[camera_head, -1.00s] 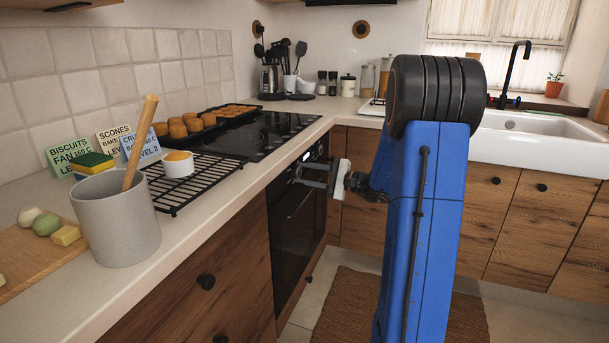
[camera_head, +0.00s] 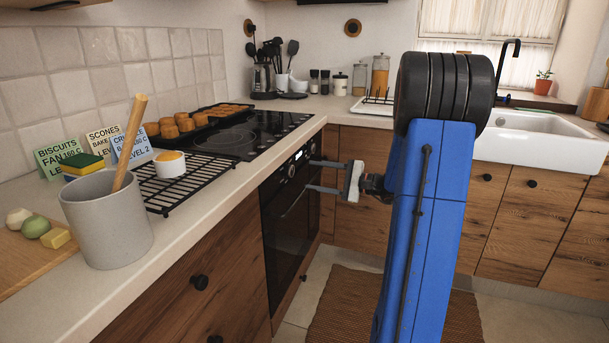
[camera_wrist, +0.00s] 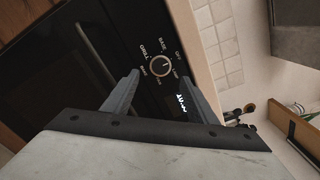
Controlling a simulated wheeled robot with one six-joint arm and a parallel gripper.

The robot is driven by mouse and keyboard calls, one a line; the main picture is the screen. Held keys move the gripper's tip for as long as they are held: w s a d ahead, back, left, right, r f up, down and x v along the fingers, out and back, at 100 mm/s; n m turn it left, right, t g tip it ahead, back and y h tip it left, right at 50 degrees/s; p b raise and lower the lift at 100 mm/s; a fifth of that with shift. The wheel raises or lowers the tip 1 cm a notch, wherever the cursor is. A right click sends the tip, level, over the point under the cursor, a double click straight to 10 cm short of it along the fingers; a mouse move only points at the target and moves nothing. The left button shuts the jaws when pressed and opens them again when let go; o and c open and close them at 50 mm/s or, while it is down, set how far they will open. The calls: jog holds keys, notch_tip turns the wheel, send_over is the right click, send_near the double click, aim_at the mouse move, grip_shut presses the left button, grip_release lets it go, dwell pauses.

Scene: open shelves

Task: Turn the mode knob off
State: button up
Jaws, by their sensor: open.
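My gripper (camera_wrist: 160,76) is open and empty, with one finger to each side of the knob in the picture. In the head view my gripper (camera_head: 311,175) is in front of the oven panel, fingers one above the other. Contact with the knob is not visible.
A lit display (camera_wrist: 181,103) is beside the knob. The oven door handle (camera_head: 295,203) is below the panel. The worktop holds a grey pot (camera_head: 108,225), a black rack (camera_head: 195,185) and a tray of baked goods (camera_head: 205,118). The floor mat (camera_head: 345,305) is clear.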

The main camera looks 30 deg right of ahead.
jog(key=v, duration=1)
jog(key=shift+s+d, duration=0.2)
jog(key=shift+s, duration=0.05)
jog(key=shift+a, duration=0.1)
jog(key=s+a+f+n+g, duration=0.1)
jog(key=s+a+n+g, duration=0.2)
jog(key=a, duration=0.6)
jog(key=s+a+f+n+g+h, duration=0.1)
jog(key=s+a+n+g, duration=0.2)
jog(key=a, duration=0.6)
jog(key=s+a+f+n+g, duration=0.15)
jog(key=s+a+g, duration=0.25)
jog(key=a, duration=0.4)
jog(key=s+a+f+n+h, duration=0.1)
jog(key=s+a+n+h, duration=0.2)
jog(key=s+n+h, duration=0.6)
jog(key=shift+s+f+t+h, duration=0.3)
jog(key=shift+s+h, duration=0.2)
jog(key=shift+s, duration=3.1)
jog(key=shift+a+n, duration=0.1)
jog(key=shift+n, duration=0.15)
